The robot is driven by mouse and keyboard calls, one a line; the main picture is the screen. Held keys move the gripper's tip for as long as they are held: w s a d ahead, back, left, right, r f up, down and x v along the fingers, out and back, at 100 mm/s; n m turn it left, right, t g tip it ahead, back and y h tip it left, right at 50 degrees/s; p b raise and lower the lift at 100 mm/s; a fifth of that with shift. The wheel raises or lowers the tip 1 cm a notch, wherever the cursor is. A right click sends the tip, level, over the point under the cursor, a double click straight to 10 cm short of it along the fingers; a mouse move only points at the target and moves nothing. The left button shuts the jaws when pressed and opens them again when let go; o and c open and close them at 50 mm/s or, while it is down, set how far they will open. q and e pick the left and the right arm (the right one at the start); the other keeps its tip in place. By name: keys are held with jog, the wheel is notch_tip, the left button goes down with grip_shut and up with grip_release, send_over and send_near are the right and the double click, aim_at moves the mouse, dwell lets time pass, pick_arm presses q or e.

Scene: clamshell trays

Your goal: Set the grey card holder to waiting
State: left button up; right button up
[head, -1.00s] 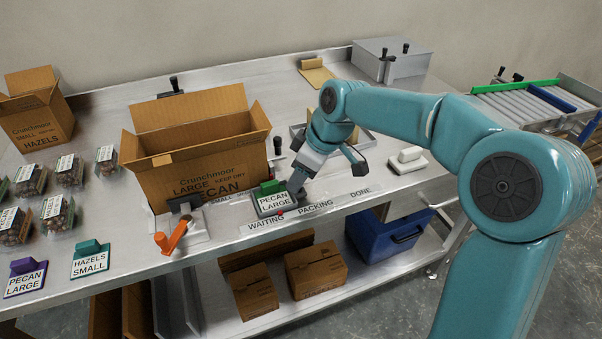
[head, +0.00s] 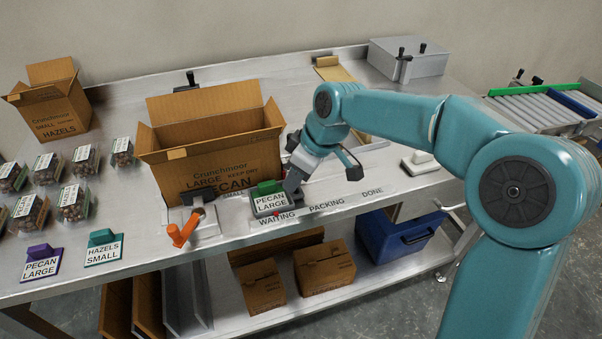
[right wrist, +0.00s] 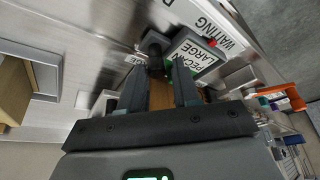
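The grey card holder (head: 254,208) stands at the table's front edge, just behind the printed word WAITING (head: 277,218). It carries a green-backed card (head: 270,200) reading PECAN LARGE. Its red pointer (head: 277,213) is above the middle of WAITING. PACKING (head: 326,205) and DONE (head: 372,191) are printed farther right. My right gripper (head: 318,178) is at the holder's right side, fingers apart. In the right wrist view the holder (right wrist: 152,42) and card (right wrist: 196,56) are just past the fingertips; a dark knob appears between them, and I cannot tell whether they touch. My left gripper is out of view.
A large open Pecan carton (head: 215,165) stands behind and left of the holder. An orange-handled clamp (head: 186,228) is left of it. Purple (head: 40,265) and teal (head: 103,250) cards lie at the left front.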

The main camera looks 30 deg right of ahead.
jog(key=shift+o, duration=0.5)
jog(key=shift+a, duration=0.15)
jog(key=shift+d, duration=0.2)
jog(key=p+v, duration=0.2)
jog(key=v, duration=1.4)
jog(key=shift+r+p, duration=0.15)
jog(key=shift+p, duration=0.25)
jog(key=shift+a, duration=0.1)
